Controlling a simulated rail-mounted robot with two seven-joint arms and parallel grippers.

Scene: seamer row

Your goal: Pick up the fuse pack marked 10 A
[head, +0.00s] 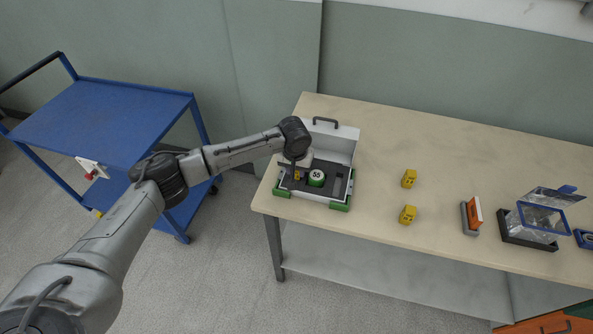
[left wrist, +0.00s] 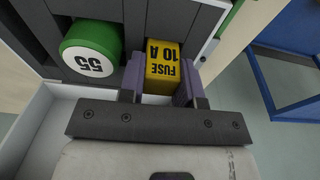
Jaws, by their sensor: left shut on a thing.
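The fuse pack marked 10 A (left wrist: 162,72) is yellow with black print, upside down in the left wrist view. My left gripper (left wrist: 160,85) is shut on it, one purple-grey finger on each side. In the head view the left gripper (head: 296,174) is at the open case (head: 342,145) on the left end of the table, with a bit of yellow showing there. The pack is at a slot of the case's dark insert; I cannot tell whether it is seated or slightly raised. My right gripper is not in view.
A green round piece marked 55 (left wrist: 90,55) sits beside the pack in the case. Two yellow packs (head: 409,178) stand on the table (head: 380,155) to the right. An orange item (head: 474,212) and a clear box (head: 540,218) are farther right. A blue cart (head: 95,120) stands left.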

